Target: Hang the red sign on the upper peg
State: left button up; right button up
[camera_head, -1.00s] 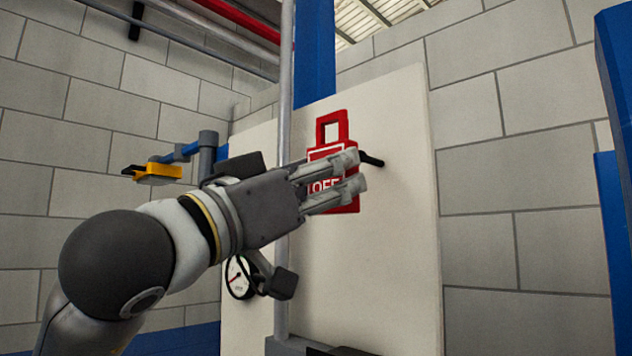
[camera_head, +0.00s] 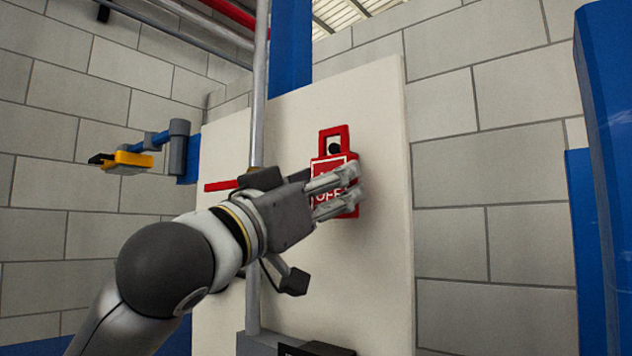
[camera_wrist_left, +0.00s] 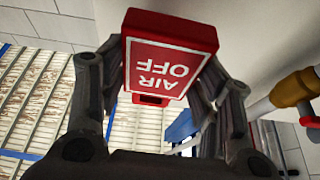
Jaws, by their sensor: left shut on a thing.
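The red sign (camera_head: 337,168) has a square loop on top and white lettering, and it is upright in front of the white panel (camera_head: 385,250). My left gripper (camera_head: 352,187) is shut on its lower body, with the fingers across the front in the head view. The dark round end of a peg (camera_head: 334,148) shows inside the loop's opening; I cannot tell how far it passes through. In the left wrist view the sign (camera_wrist_left: 165,55) reads "AIR OFF" upside down between the fingers. No other peg shows. My right gripper is out of view.
A grey vertical pipe (camera_head: 260,90) runs behind my left arm. A red lever (camera_head: 220,186) lies beside it. A blue column (camera_head: 605,120) stands at the right. The panel right of the sign is clear.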

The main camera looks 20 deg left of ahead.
pick_arm(q)
jog(key=shift+w+d, duration=0.3)
jog(key=shift+w, duration=0.45)
jog(key=shift+w+d+f+b, duration=0.2)
jog(key=shift+w+f+b, duration=0.2)
jog(key=shift+w+f, duration=0.1)
jog(key=o, duration=1.2)
